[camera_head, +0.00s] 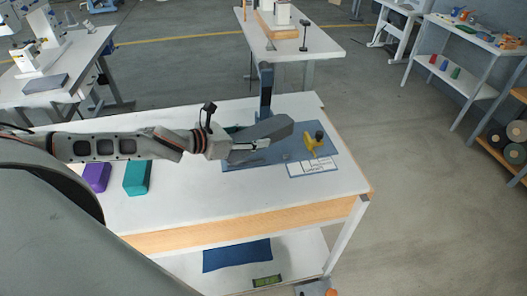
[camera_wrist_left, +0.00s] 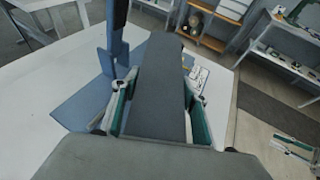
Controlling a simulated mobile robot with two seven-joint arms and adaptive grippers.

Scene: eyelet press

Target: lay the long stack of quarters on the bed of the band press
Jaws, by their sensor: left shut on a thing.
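The long stack of quarters is a dark grey, long flat-sided block (camera_head: 268,130). My left gripper (camera_head: 240,146) is shut on it near one end, and the rest reaches out to the right. In the left wrist view the stack (camera_wrist_left: 160,85) runs away from me between the green-padded fingers (camera_wrist_left: 158,122). The band press has a blue bed (camera_head: 262,160) and a blue post (camera_head: 266,85). The stack appears over the bed, in front of the post; whether it touches cannot be told. My right gripper (camera_wrist_left: 296,147) seems to show, small, at the wrist view's right edge.
A yellow piece (camera_head: 312,145) with a black knob stands at the bed's right, beside a white card (camera_head: 312,168). Purple (camera_head: 97,177) and teal (camera_head: 137,178) blocks lie at the bench's left. The bench top (camera_head: 220,205) is clear in front.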

